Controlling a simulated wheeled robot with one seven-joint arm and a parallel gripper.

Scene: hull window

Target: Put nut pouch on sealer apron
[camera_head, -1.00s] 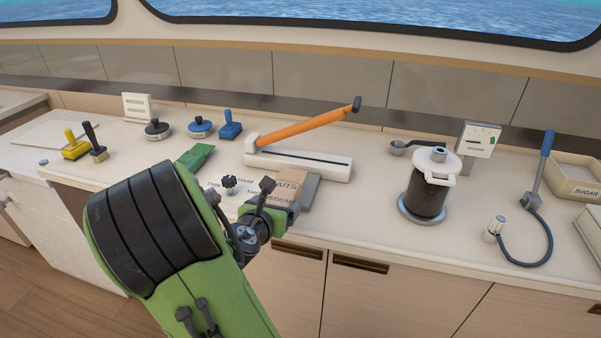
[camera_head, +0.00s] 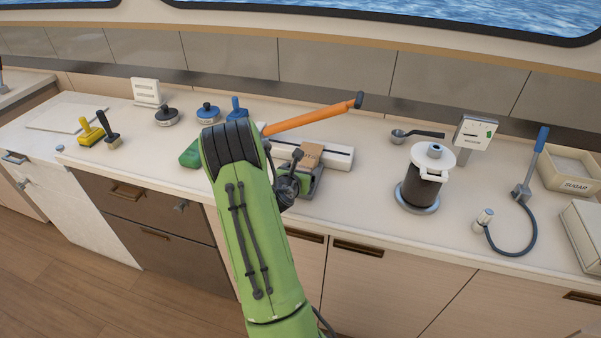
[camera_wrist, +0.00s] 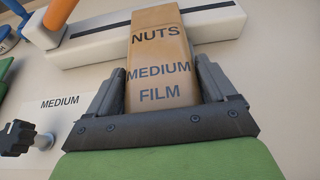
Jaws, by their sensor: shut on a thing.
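The nut pouch (camera_wrist: 160,60) is a brown block lettered NUTS, MEDIUM and FILM. My gripper (camera_wrist: 162,85) is shut on it, with one finger along each side. In the head view the pouch (camera_head: 311,154) shows just beyond my gripper, in front of the white sealer (camera_head: 338,155) with its raised orange lever (camera_head: 312,117). In the wrist view the pouch's far end overlaps the sealer base (camera_wrist: 100,32). The apron cannot be clearly made out; pouch and gripper cover the area at the sealer's front. Whether the pouch touches it cannot be told.
A black knob (camera_wrist: 17,138) beside a MEDIUM label (camera_wrist: 60,103) stands left of my gripper. A green item (camera_head: 189,154) lies left of my arm. A white-lidded dark canister (camera_head: 422,185) stands to the right. Counter between sealer and canister is clear.

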